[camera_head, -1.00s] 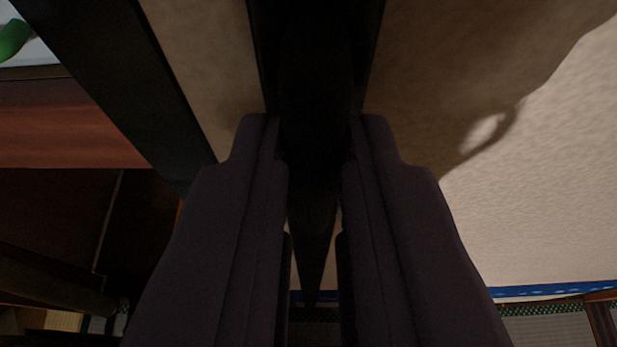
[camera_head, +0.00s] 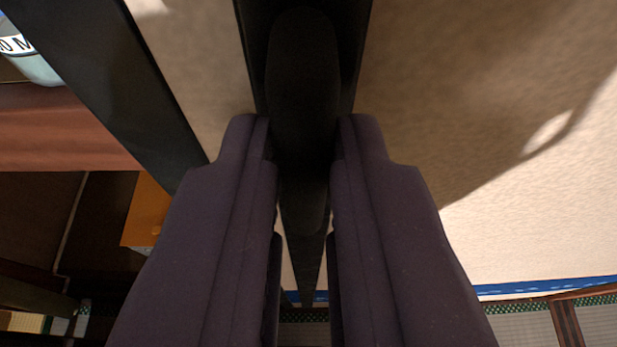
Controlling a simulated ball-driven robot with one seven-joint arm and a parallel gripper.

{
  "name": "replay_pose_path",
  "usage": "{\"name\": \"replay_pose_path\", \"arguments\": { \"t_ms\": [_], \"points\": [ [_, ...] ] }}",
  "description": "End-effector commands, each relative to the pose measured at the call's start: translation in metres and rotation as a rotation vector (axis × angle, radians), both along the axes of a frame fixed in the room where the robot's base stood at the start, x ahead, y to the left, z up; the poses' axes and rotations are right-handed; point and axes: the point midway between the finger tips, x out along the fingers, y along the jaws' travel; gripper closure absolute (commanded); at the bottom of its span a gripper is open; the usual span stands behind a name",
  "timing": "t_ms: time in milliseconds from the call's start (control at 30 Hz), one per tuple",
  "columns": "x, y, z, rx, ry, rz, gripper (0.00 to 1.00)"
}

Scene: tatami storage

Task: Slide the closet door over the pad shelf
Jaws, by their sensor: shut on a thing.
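My gripper (camera_head: 302,150) has two dark purple fingers in the lower middle of the head view. It is shut on a black upright strip (camera_head: 302,260) of the closet door, at a dark oval grip (camera_head: 304,60). Beige door panel (camera_head: 190,60) shows to the left of this strip and more beige panel (camera_head: 440,90) to the right. A second black upright bar (camera_head: 110,80) stands at the left, beside the open shelf space. Whether both bars belong to one door I cannot tell. The pad shelf cannot be clearly identified.
Left of the bar are a reddish wooden shelf board (camera_head: 60,130), an orange box (camera_head: 143,215) in a dark compartment, and a pale lettered container (camera_head: 38,68) at the top left. A blue strip (camera_head: 550,286) and green-edged tatami (camera_head: 525,325) lie at the lower right.

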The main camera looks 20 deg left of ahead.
Motion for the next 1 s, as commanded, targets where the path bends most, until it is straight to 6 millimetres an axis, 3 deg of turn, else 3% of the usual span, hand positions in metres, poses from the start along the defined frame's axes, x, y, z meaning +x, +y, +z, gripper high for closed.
{"name": "replay_pose_path", "arguments": {
  "t_ms": [67,100,200,667,1000],
  "points": [
    [0.0,-0.001,-0.001,-0.001,0.002,-0.002,1.0],
    [0.0,-0.001,-0.001,-0.001,0.002,-0.002,0.77],
    [0.0,-0.001,-0.001,-0.001,0.002,-0.001,0.58],
    [-0.001,-0.001,0.001,-0.001,0.001,0.0,0.58],
    [-0.045,-0.02,0.023,-0.003,0.002,-0.001,0.58]
  ]
}}
